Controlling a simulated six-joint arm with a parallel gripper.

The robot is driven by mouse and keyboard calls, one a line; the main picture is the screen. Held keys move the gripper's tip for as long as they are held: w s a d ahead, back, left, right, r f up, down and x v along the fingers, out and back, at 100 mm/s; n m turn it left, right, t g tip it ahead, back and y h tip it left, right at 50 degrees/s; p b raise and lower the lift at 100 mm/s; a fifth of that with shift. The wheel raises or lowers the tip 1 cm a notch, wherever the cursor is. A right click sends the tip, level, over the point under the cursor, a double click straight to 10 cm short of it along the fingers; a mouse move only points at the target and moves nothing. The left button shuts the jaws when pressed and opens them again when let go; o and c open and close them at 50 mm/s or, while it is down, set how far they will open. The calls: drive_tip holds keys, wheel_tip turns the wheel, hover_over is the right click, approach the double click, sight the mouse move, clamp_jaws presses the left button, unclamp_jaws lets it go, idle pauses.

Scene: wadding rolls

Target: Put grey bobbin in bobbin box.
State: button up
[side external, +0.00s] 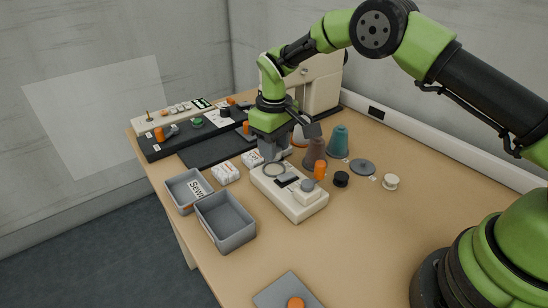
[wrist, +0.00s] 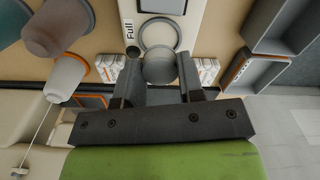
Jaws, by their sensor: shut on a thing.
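My gripper (side external: 271,153) hangs low at the far end of a white device (side external: 289,190). In the wrist view my gripper (wrist: 159,76) is shut on a round grey piece, which I take for the grey bobbin (wrist: 160,68). It lies between the fingertips, overlapping the edge of a ring on the device; I cannot tell whether it touches the device. In the side view the fingers hide it. A small grey open box with a label (side external: 186,190), partly readable, stands to the left; it also shows in the wrist view (wrist: 272,78). I cannot confirm that it is the bobbin box.
A larger grey open box (side external: 226,221) stands beside the small one. White packets (side external: 226,172) lie between boxes and device. Brown (side external: 314,154) and teal (side external: 338,141) cones, an orange spool (side external: 320,169) and a black bobbin (side external: 341,179) stand right. The front table is mostly clear.

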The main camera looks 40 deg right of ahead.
wheel_tip(320, 180, up, 5)
drive_tip(key=a+n, duration=0.4)
drive_tip(key=n, duration=1.4)
hover_over(226, 226)
wheel_tip(226, 226, down, 7)
drive_tip(key=shift+f, duration=2.35)
drive_tip(key=shift+f, duration=0.1)
drive_tip(key=o, duration=0.9)
